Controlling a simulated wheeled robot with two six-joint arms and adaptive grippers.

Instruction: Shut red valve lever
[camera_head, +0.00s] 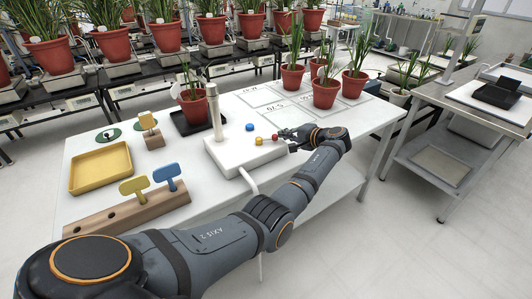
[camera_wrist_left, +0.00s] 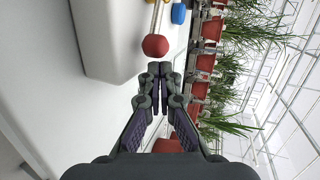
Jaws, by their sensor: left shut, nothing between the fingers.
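The red valve lever shows as a round red knob (camera_head: 275,137) on the white valve box (camera_head: 235,153), near its right end. In the left wrist view the red knob (camera_wrist_left: 155,46) sits at the end of a thin metal rod, beside the white box. My left gripper (camera_head: 287,135) is at the right end of the box, close to the knob. In the left wrist view its fingertips (camera_wrist_left: 154,75) are together and empty, just below the knob in the picture. I cannot tell whether they touch it. My right gripper is not in view.
A yellow knob (camera_head: 259,141) and a blue knob (camera_head: 250,127) are on the same box. A pale post (camera_head: 214,110) rises from it. Potted plants (camera_head: 325,93) stand behind my gripper. A yellow tray (camera_head: 101,168) and a wooden block with paddles (camera_head: 128,214) lie left.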

